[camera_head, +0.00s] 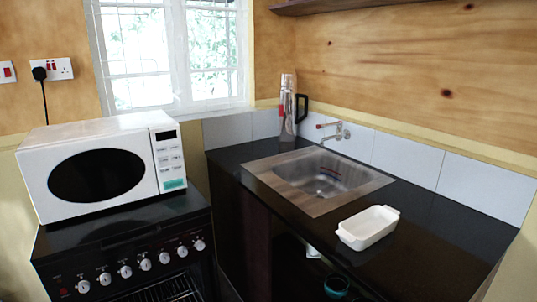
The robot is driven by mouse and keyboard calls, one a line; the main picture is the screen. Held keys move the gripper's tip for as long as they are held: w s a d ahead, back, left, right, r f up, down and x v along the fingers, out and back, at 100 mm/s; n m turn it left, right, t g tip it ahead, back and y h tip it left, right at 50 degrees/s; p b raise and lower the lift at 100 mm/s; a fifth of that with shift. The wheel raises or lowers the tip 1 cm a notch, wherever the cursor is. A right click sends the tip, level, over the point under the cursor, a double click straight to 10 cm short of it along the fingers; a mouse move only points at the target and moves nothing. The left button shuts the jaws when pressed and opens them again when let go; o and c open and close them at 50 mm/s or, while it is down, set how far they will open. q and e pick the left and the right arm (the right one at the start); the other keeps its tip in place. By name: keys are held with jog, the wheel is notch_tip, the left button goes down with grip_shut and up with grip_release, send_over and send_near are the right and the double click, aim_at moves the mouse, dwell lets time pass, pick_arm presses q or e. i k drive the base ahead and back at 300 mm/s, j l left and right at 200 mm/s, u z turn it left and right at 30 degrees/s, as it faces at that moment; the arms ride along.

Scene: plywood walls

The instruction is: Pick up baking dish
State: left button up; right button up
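A white rectangular baking dish (368,228) with small end handles sits upright on the black countertop, just in front of the sink's right front corner. It looks empty. Neither of my grippers shows in the head view, and nothing touches the dish.
The counter (440,240) is clear to the right of the dish. A metal sink (318,180) with a wall tap (338,132) lies behind it. A flask with a dark handle (288,105) stands at the back. A microwave (105,165) sits on the stove (130,255) at left.

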aim_at(361, 230)
jog(key=u, duration=0.85)
jog(key=z, duration=1.55)
